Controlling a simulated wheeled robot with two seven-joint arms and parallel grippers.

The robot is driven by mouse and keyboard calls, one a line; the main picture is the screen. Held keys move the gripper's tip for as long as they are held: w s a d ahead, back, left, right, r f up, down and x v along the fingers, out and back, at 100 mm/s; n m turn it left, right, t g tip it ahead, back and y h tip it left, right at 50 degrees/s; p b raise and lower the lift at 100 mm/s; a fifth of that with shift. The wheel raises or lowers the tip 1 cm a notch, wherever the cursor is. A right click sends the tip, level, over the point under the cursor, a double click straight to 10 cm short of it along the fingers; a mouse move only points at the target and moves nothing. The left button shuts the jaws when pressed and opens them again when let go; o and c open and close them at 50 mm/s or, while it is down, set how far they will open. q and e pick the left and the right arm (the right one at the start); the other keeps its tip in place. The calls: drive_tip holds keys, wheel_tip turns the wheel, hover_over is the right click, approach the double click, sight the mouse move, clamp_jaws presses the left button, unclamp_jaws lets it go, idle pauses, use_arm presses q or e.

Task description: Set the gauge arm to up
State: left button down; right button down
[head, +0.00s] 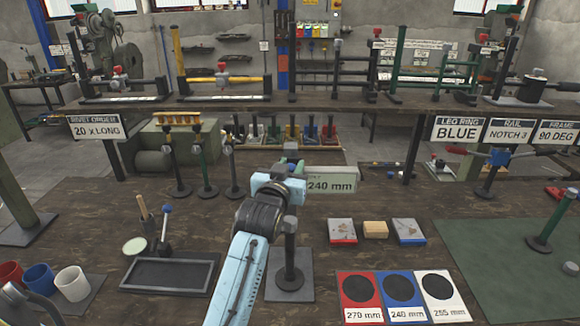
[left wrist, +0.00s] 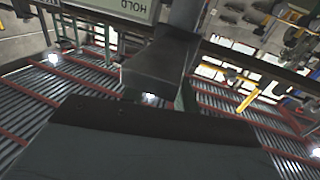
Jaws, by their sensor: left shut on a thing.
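My left gripper (head: 285,172) is at the top of a dark post (head: 290,240) on a square grey base (head: 290,284), in the middle of the bench. It is shut on a grey part there that I take to be the gauge arm (head: 291,150); its fingers and wrist hide most of it. A green-grey sign reading 240 mm (head: 332,185) sits just right of the gripper. The arm's exact angle cannot be told. My right gripper is not in view.
Red, blue and white cards (head: 400,297) lie front right, with several small blocks (head: 375,229) behind them. A black tray (head: 168,275) and cups (head: 72,283) are at left. Several posts (head: 205,165) stand behind left. A green mat (head: 495,265) covers the right.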

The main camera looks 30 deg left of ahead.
use_arm(q)
drive_tip(key=shift+r, duration=0.35)
drive_tip(key=c, duration=1.3)
unclamp_jaws()
drive_tip(key=shift+o, duration=1)
drive_tip(key=shift+f, duration=0.1)
drive_tip(key=b+v, duration=0.1)
drive_tip(key=v, duration=1.2)
drive_tip(key=shift+s, duration=0.15)
drive_tip(key=shift+d+f, duration=0.1)
drive_tip(key=shift+f, duration=0.05)
